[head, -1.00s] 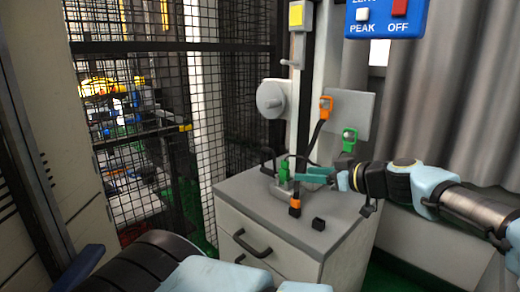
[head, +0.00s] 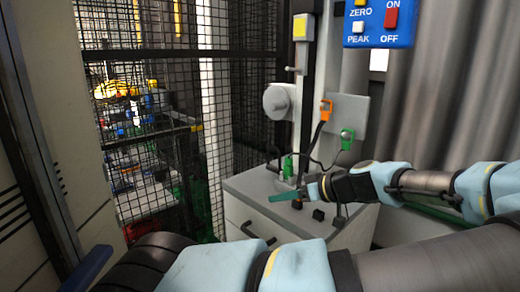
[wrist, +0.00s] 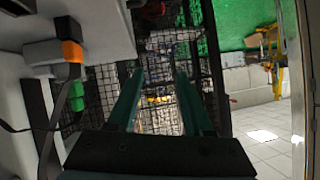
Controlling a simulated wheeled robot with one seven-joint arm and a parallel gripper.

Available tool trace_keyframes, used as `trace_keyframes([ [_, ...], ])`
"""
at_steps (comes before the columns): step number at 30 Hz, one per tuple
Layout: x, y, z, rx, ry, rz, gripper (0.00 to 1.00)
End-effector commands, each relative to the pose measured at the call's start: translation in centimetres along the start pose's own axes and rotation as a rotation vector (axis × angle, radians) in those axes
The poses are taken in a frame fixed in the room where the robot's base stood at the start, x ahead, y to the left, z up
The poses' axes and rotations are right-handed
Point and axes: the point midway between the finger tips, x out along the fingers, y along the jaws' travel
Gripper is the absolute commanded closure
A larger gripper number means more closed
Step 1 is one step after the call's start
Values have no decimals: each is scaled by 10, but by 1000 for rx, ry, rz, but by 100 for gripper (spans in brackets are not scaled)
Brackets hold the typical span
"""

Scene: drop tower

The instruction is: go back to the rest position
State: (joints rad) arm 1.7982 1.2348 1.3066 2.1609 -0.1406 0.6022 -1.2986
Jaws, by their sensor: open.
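My gripper (head: 286,196) is in the head view, above the front part of the grey cabinet top, pointing left. In the wrist view its two green fingers (wrist: 158,80) are apart with nothing between them. The task names no object. A green plug (head: 288,167) stands upright on the cabinet, behind my gripper. An orange-topped connector (head: 297,204) and a small black block (head: 318,215) are close by on the cabinet top. In the wrist view an orange connector (wrist: 72,51) shows at the left.
The grey cabinet (head: 250,203) stands below my gripper. A post carries a round plate (head: 277,101) and cables with an orange clip (head: 326,110) and a green clip (head: 347,139). A mesh fence (head: 150,110) is at left, a blue switch panel (head: 380,22) at upper right.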

Motion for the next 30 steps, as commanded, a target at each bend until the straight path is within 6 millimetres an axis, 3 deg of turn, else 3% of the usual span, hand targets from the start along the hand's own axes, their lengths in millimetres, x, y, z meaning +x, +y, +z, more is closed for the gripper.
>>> trace_keyframes([
  [9, 65, -61, 32, 208, -365, -127, 49],
  [13, 75, -89, 50, 310, -572, -108, 49],
  [18, 67, -114, 57, 406, -795, 3, 49],
  [22, 52, -127, 49, 458, -911, 138, 49],
  [26, 36, -136, 30, 495, -968, 296, 49],
  [30, 20, -147, -2, 528, -956, 470, 49],
])
